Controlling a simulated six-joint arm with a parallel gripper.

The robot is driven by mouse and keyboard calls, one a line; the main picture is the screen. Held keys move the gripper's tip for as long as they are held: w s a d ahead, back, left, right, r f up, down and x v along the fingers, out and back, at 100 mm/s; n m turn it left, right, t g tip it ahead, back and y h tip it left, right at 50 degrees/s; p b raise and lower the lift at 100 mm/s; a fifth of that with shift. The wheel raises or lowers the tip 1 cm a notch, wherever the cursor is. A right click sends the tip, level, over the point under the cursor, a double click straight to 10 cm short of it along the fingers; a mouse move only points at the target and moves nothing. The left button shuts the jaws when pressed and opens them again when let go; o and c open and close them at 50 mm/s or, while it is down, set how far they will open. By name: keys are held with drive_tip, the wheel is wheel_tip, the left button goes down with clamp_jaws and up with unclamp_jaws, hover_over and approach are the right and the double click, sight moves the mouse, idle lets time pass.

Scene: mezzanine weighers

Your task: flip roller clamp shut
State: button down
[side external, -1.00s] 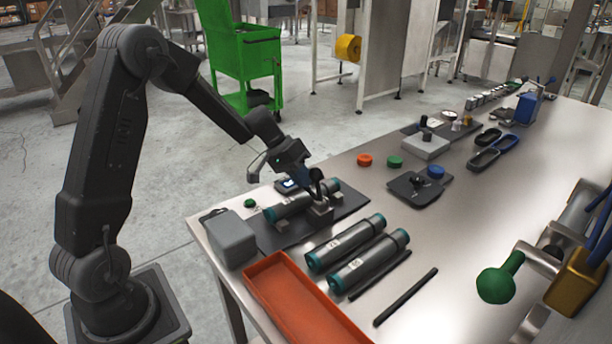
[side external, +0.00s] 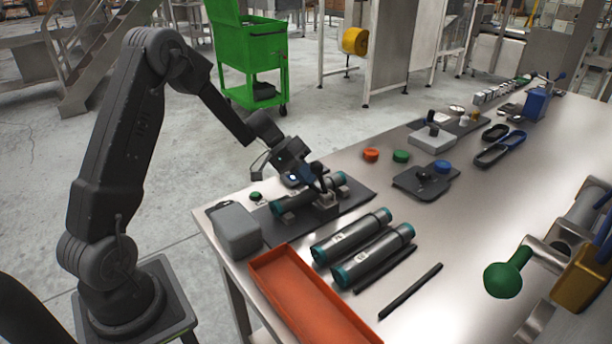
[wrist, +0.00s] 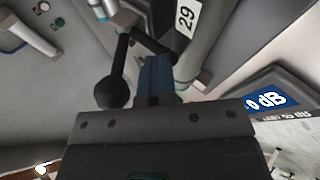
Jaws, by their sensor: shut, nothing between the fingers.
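The roller clamp (side external: 327,205) is a grey block with a black lever, on a dark mat at the near left of the table. A grey roller with teal ends (side external: 290,202) lies in its supports there. In the wrist view, the black lever ends in a ball knob (wrist: 110,92), and the roller (wrist: 206,40) carries a "29" label. My gripper (side external: 316,184) is low over the clamp. In the wrist view its blue fingers (wrist: 155,68) are shut and empty, just right of the lever and knob. I cannot tell whether they touch it.
A grey box (side external: 235,232) and an orange tray (side external: 300,295) stand near the front edge. Two more rollers (side external: 350,236) and dark rods (side external: 410,291) lie right of the mat.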

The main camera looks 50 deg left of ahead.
drive_tip(key=shift+f, duration=0.2)
drive_tip(key=v, duration=1)
drive_tip(key=shift+a, duration=0.35)
drive_tip(key=s+d+r+m+g+y, duration=0.1)
drive_tip(key=s+d+r+y, duration=0.1)
drive_tip(key=s+d+r, duration=0.4)
drive_tip(key=s+d+r+m+g+y, duration=0.1)
drive_tip(key=s+d+r+y, duration=0.15)
drive_tip(key=d, duration=0.65)
drive_tip(key=s+d+t+y, duration=0.1)
drive_tip(key=s+d, duration=0.1)
drive_tip(key=s, duration=0.5)
drive_tip(key=s+d+r+m+t+y, duration=0.1)
drive_tip(key=s+d+t+y, duration=0.1)
drive_tip(key=s, duration=0.4)
drive_tip(key=shift+s+d+r, duration=0.25)
drive_tip(key=shift+s+d, duration=0.15)
drive_tip(key=shift+d, duration=0.15)
drive_tip(key=c, duration=1.8)
unclamp_jaws()
